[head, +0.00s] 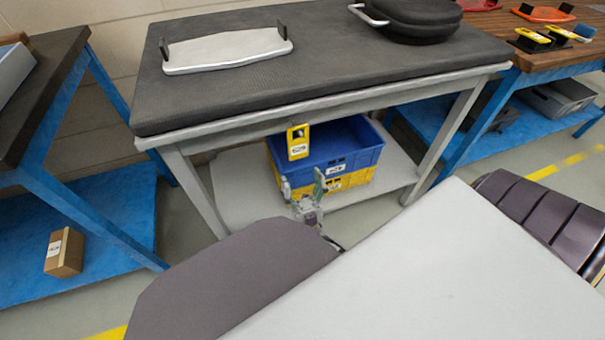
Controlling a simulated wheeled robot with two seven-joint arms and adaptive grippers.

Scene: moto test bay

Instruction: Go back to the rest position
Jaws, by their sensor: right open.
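My right gripper (302,181) shows small in the middle of the head view, in front of the lower shelf of the grey table. Its two fingers point up and stand apart, and nothing shows between them. A yellow block with a white label (298,142) shows just above the fingertips, in front of the blue crate; I cannot tell what supports it. My left gripper is not in the head view.
The grey table's dark top (345,75) carries a silver tray (225,50) and a black round case (415,18). A blue crate (345,142) sits on a yellow crate (352,179) below. A cardboard box (64,252) lies on the left blue shelf (105,215). A wooden workbench (540,52) stands right.

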